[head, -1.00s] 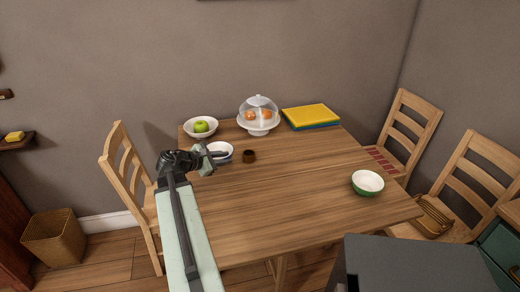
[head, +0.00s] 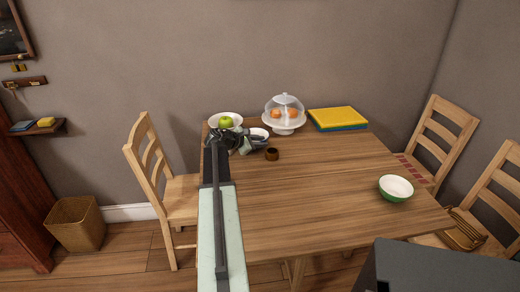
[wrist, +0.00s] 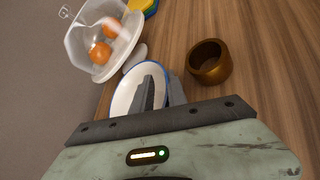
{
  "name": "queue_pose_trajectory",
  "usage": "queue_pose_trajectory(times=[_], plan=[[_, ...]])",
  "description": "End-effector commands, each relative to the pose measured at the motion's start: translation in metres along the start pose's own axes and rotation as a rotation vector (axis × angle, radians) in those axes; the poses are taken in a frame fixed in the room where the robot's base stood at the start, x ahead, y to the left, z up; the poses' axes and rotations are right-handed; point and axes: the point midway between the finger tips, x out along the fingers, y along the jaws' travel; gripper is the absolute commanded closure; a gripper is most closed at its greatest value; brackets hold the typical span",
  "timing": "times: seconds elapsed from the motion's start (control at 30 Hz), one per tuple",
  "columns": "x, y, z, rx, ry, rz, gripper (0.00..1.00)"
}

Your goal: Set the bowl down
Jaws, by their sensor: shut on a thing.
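My gripper (wrist: 160,88) is shut on a white bowl (wrist: 122,98) with a thin blue rim, one finger inside it and the wall between the fingers. In the head view, my gripper (head: 250,142) partly hides the bowl (head: 260,132), which is near the back left of the wooden table (head: 310,200). I cannot tell whether the bowl touches the tabletop.
A brown cup (head: 272,154) stands just in front of the bowl. A domed cake stand (head: 285,120) is close behind to the right. A white bowl with a green apple (head: 226,122) is to the left. A green bowl (head: 396,188) stands far right; the table's middle is clear.

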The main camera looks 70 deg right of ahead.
Motion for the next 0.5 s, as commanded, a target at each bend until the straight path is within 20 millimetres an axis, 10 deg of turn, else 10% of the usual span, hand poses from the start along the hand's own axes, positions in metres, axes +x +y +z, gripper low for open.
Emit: queue_pose_trajectory(times=[0.33, 0.43, 0.5], plan=[[0.0035, -0.0043, -0.0078, 0.0, 0.0, 0.001, 1.0], [0.0029, -0.0038, -0.0071, 0.0, 0.001, 0.001, 0.59], [0.0029, -0.0038, -0.0072, 0.0, 0.001, 0.001, 0.59]])
